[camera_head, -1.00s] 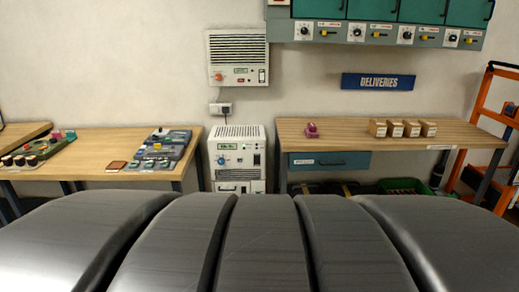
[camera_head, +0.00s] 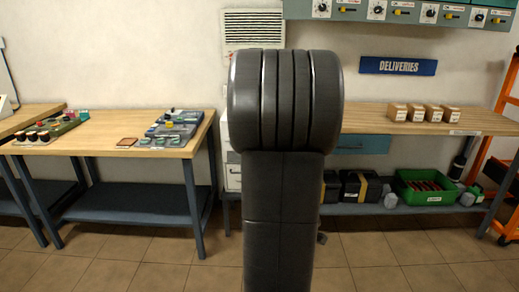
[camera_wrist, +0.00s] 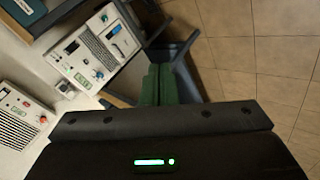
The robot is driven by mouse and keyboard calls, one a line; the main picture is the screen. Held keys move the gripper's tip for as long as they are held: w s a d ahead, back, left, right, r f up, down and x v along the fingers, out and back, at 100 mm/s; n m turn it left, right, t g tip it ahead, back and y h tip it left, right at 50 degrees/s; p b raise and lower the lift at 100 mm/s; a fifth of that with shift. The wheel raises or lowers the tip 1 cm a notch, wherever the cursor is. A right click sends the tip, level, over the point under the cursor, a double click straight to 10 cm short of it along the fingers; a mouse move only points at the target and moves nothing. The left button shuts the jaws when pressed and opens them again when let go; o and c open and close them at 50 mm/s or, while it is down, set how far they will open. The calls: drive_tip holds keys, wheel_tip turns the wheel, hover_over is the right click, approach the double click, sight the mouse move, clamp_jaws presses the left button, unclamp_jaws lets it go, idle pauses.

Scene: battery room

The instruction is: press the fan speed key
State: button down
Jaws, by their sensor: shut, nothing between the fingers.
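No key labelled for fan speed can be read in these frames. A white floor unit (camera_wrist: 92,48) with a grille, knobs and a small blue panel shows tilted in the wrist view. A second white wall unit (camera_wrist: 20,118) with a grille and a red button shows at its left edge. In the head view the wall unit's grille (camera_head: 252,25) shows above my arm, which hides most of the floor unit (camera_head: 232,165). My gripper (camera_wrist: 159,70) has green fingers that are shut and empty. They point past the floor unit, apart from it.
A left table (camera_head: 90,150) holds control boxes. A right bench (camera_head: 360,118) holds several small cartons (camera_head: 425,112). Its lower shelf bears a green crate (camera_head: 422,187) and dark boxes. An orange rack (camera_head: 500,130) stands at the far right. The tiled floor in front is clear.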

drive_tip(key=w+a+f+n+y+b, duration=0.1)
drive_tip(key=a+f+n+y+b, duration=0.1)
drive_tip(key=a+f+n+y, duration=0.2)
drive_tip(key=w+a+f+n+g+y+b, duration=0.1)
drive_tip(key=w+a+f+n+y+b, duration=0.1)
drive_tip(key=a, duration=0.9)
wheel_tip(320, 180, down, 3)
drive_tip(key=n+y+b, duration=0.1)
drive_tip(key=n+y, duration=0.1)
drive_tip(key=n, duration=0.2)
drive_tip(key=shift+w+f+n+y, duration=0.2)
drive_tip(key=shift+n+y, duration=0.1)
drive_tip(key=shift+n, duration=0.1)
